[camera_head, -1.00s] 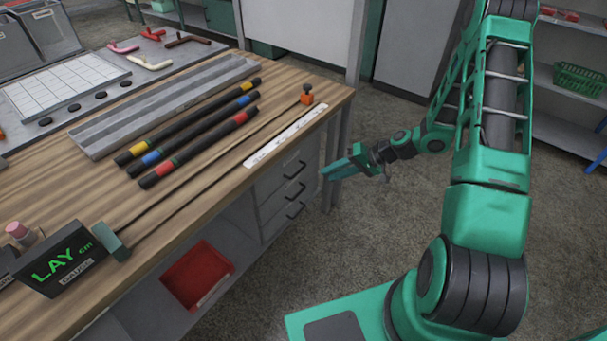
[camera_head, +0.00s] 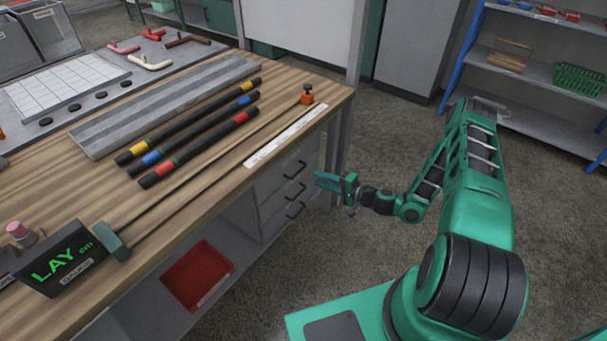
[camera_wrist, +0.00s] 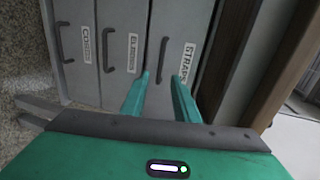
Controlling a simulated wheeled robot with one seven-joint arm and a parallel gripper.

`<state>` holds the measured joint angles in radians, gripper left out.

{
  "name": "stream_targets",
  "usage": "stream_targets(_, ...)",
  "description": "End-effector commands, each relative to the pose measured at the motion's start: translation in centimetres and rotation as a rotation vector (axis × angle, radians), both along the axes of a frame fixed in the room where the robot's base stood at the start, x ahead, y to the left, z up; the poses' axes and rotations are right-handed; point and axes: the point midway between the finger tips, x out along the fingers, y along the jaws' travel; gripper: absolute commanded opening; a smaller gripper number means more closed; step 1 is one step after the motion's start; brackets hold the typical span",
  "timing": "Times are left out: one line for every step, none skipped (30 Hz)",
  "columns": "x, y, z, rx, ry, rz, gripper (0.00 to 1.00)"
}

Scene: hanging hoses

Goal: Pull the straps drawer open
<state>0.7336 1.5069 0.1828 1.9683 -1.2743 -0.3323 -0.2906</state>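The straps drawer (camera_wrist: 178,20) is the rightmost of three fronts in the wrist view, with a white "STRAPS" label and a dark bar handle (camera_wrist: 162,60). It appears shut, flush with its neighbours. In the head view it is the top drawer under the bench top, and its handle (camera_head: 296,169) shows there. My gripper (camera_wrist: 161,82) is open and empty. Its two green fingers point at the drawer front, and the handle's lower end lies between the fingertips in the picture. I cannot tell the remaining depth. In the head view my gripper (camera_head: 318,180) is just right of the handles.
Two more labelled drawers sit beside it, one reading "ELBOWS" (camera_wrist: 122,20). The wooden bench (camera_head: 225,150) carries hoses, a long rod and a grey channel. A red bin (camera_head: 197,276) stands on the lower shelf. Floor right of the bench is clear; shelving stands at the back right.

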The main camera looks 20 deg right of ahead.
Motion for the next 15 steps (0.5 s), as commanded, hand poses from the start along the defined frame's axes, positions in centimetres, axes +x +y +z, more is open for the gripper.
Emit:
stream_targets(0.6,0.6,-0.1,0.000,-0.002,0.003,0.28)
stream_targets(1.0,0.9,-0.2,-0.001,-0.002,0.002,0.28)
stream_targets(1.6,1.3,-0.4,-0.001,-0.002,0.004,0.28)
stream_targets(2.0,1.6,-0.5,-0.001,-0.002,0.004,0.28)
stream_targets(2.5,1.9,-0.6,-0.001,-0.002,0.004,0.28)
stream_targets(3.1,2.4,-0.8,-0.002,-0.003,0.004,0.28)
stream_targets(3.5,2.6,-0.9,-0.001,-0.002,0.003,0.28)
stream_targets(3.9,2.9,-1.0,-0.002,-0.003,0.004,0.28)
stream_targets(4.4,3.3,-1.1,-0.001,-0.002,0.004,0.28)
stream_targets(4.8,3.5,-1.2,-0.001,-0.002,0.003,0.28)
stream_targets(5.2,3.8,-1.3,-0.002,-0.001,0.003,0.28)
stream_targets(5.6,4.1,-1.4,-0.003,-0.001,0.003,0.28)
stream_targets(5.9,4.3,-1.5,-0.002,-0.001,0.003,0.28)
stream_targets(6.2,4.5,-1.6,-0.001,-0.001,0.002,0.28)
stream_targets(6.4,4.7,-1.7,-0.001,-0.001,0.002,0.28)
